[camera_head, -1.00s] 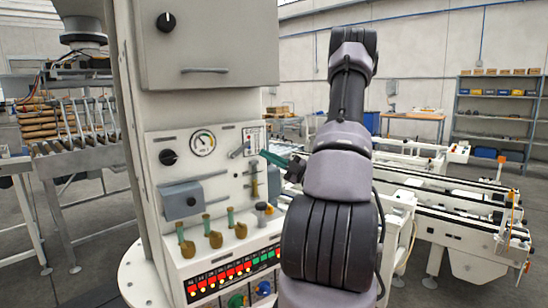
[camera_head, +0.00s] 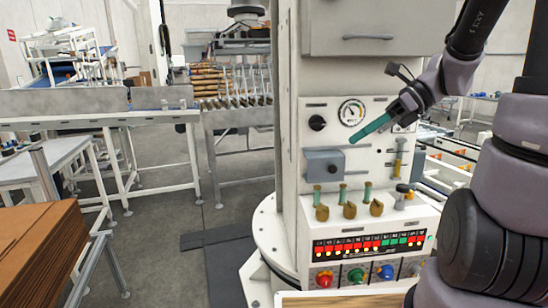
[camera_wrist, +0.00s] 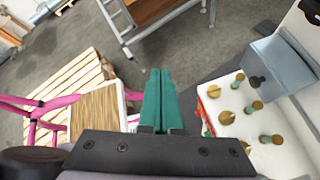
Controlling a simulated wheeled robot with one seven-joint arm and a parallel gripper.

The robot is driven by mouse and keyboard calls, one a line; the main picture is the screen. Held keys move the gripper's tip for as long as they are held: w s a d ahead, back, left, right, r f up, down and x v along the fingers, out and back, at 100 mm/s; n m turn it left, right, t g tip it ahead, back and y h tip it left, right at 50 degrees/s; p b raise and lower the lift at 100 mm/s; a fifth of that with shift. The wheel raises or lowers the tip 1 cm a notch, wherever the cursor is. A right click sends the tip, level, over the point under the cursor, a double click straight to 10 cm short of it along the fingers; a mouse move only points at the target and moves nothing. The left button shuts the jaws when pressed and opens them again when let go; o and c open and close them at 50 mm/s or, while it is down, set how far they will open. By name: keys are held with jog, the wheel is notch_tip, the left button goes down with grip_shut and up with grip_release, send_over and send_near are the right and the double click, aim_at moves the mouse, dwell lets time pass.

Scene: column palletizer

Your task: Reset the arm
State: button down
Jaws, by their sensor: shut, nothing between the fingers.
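My gripper (camera_head: 352,140) has long green fingers pressed together and empty. In the head view it hangs in front of the column's control panel (camera_head: 334,113), just below the round gauge (camera_head: 351,112) and above the grey box (camera_head: 325,166). My arm comes in from the right side of the picture. In the wrist view the shut fingers (camera_wrist: 160,72) point away over the floor, left of the panel's brass-knobbed levers (camera_wrist: 227,117). I cannot tell whether the fingertips touch the panel.
A button ledge (camera_head: 370,246) with coloured knobs juts out below the levers. Stacked brown cardboard (camera_head: 35,250) stands at lower left. A roller conveyor (camera_head: 238,118) is behind the column. The wrist view shows a wooden pallet (camera_wrist: 62,92) and pink bars (camera_wrist: 35,125). Floor (camera_head: 165,225) is open between.

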jog(key=s+d+r+n+t+h, duration=0.1)
jog(key=s+r+n+t+h, duration=0.1)
jog(key=n, duration=0.7)
jog(key=s+d+r+n+t+h, duration=0.1)
jog(key=s+r+n+t+h, duration=0.2)
jog(key=n, duration=0.7)
notch_tip(320, 180, up, 3)
jog(key=t+h, duration=0.2)
jog(key=h, duration=0.2)
jog(key=shift+d+f, duration=0.2)
